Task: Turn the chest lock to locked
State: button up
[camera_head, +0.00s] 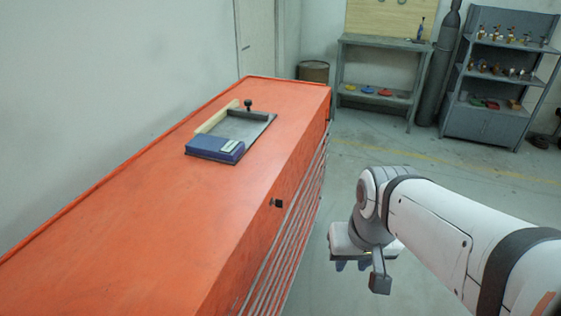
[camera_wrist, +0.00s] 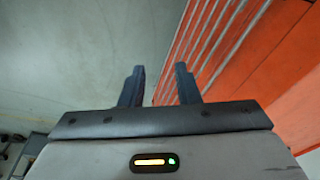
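The orange chest (camera_head: 150,210) runs from the lower left to the back middle of the head view. Its lock (camera_head: 278,203) is a small dark piece on the front face, near the top edge; how it is turned is too small to tell. In the wrist view the chest's orange side and grey-edged drawer fronts (camera_wrist: 215,45) fill the right; the lock is not seen there. My gripper (camera_head: 355,265) hangs to the right of the chest front, lower than the lock and apart from it. In the wrist view its two fingers (camera_wrist: 160,88) are apart with nothing between them.
A blue and grey tool with a black knob (camera_head: 230,135) lies on the chest top. A workbench (camera_head: 385,45) and a grey shelf (camera_head: 500,75) with several valve parts stand at the back right, beside a dark cylinder (camera_head: 440,65).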

jog(key=w+a+f+m+g+y, duration=0.1)
jog(key=a+f+m+g+y, duration=0.2)
jog(key=a+f+m+y, duration=0.15)
jog(key=m+t+y+b, duration=0.1)
jog(key=m+t+y, duration=0.7)
jog(key=m+y, duration=0.65)
send_near(277, 203)
notch_tip(277, 203, up, 2)
jog(key=m+h, duration=0.3)
jog(key=x, duration=0.7)
jog(key=shift+a+p, duration=0.3)
jog(key=shift+r, duration=0.15)
grip_shut()
